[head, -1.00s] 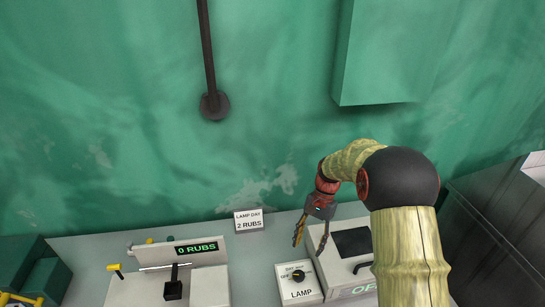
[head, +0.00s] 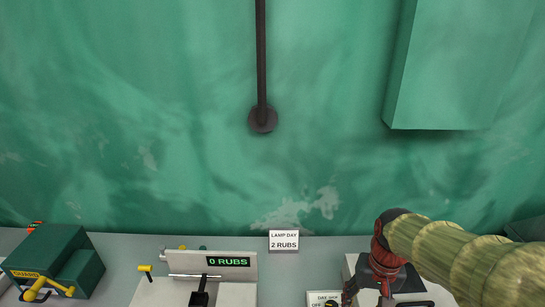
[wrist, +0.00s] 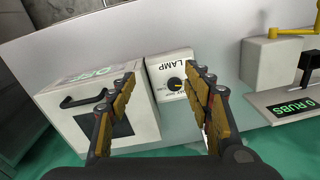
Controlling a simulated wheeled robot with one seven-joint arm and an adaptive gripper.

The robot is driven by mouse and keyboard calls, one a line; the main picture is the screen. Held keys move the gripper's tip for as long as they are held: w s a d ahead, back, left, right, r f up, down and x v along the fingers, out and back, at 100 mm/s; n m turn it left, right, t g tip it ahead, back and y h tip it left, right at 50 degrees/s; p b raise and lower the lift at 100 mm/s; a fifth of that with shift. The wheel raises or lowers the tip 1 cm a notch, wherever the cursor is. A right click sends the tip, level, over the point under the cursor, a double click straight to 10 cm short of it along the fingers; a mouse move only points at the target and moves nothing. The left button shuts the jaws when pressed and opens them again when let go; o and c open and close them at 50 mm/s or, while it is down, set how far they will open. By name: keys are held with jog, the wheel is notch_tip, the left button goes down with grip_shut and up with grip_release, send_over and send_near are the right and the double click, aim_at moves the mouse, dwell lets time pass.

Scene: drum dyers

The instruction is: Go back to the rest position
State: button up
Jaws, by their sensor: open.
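My gripper (head: 367,296) is at the lower right of the head view, partly cut off by the bottom edge. In the wrist view its two yellow-padded fingers (wrist: 165,100) are spread apart with nothing between them. Beyond the fingers is the white lamp box (wrist: 168,62) with a black knob (wrist: 174,84). Its top edge also shows in the head view (head: 316,296). The gripper is apart from the box, above the bench. The knob's exact setting is too small to read.
A white box with a black handle (wrist: 150,117) stands beside the lamp box. The rubbing device's display (head: 228,261) reads 0 RUBS. A card (head: 283,240) reads LAMP DAY, 2 RUBS. A green guard box (head: 50,256) is at left. A green cabinet (head: 450,70) hangs on the wall.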

jog(key=s+a+r+n+t+b, duration=0.2)
jog(key=s+a+r+t+b, duration=0.1)
jog(key=s, duration=0.6)
jog(key=r+t+b, duration=0.1)
jog(key=t+b, duration=0.1)
jog(key=b, duration=0.1)
jog(key=shift+s, duration=0.4)
